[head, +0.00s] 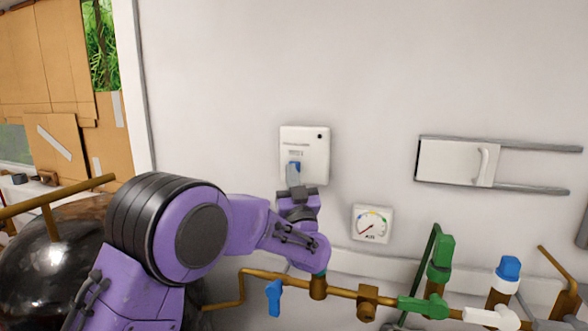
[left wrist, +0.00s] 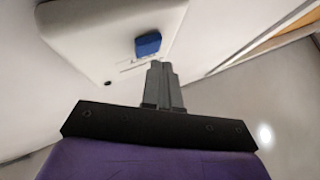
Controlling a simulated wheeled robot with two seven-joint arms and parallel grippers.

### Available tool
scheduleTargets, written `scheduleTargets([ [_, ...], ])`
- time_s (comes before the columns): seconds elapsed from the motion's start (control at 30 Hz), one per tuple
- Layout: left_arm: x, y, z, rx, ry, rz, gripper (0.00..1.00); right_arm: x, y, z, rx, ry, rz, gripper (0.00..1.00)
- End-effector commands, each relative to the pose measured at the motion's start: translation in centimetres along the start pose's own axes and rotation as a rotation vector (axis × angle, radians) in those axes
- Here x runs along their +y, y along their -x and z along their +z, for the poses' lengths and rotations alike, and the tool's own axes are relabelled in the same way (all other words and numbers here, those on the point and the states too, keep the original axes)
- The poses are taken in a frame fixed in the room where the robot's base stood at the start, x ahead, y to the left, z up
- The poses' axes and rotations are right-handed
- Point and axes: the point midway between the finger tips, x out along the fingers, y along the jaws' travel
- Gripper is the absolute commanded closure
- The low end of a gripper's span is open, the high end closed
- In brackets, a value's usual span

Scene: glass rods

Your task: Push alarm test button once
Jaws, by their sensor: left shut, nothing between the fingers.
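The alarm box (head: 317,150) is a white unit on the wall with a small dark dot at its upper right. Its blue button (head: 294,166) sits low on its face, partly hidden by my gripper in the head view. In the left wrist view the box (left wrist: 95,30) and the blue button (left wrist: 148,44) show clearly. My left gripper (head: 293,177) is shut and empty, with its fingertips (left wrist: 158,68) just short of or against the button; I cannot tell whether they touch. My right gripper is not in view.
A round air gauge (head: 372,224) is on the wall below right. Brass pipes with a blue valve handle (head: 273,297) and green valves (head: 441,252) run along the bottom. A white sliding panel (head: 456,163) is at right. The wall above the box is clear.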

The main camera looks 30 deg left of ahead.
Motion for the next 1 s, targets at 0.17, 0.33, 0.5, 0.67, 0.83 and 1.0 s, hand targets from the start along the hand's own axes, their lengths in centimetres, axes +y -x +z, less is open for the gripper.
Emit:
scheduleTargets([
  [0.17,0.26,-0.35,0.27,0.000,-0.001,0.001,1.00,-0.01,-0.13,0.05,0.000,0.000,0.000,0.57],
  [0.33,0.26,-0.34,0.24,0.000,-0.001,0.001,1.00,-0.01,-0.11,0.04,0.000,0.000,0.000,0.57],
  [0.5,0.28,-0.38,0.27,0.000,0.000,0.001,1.00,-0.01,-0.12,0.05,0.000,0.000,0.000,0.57],
  [0.67,0.37,-0.50,0.37,0.000,0.000,0.000,1.00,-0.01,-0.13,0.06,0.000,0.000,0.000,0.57],
  [0.83,0.46,-0.65,0.48,0.000,0.000,0.000,1.00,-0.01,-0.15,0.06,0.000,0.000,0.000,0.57],
  [1.0,0.57,-0.80,0.58,0.000,0.000,0.000,1.00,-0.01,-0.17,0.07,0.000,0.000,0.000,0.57],
])
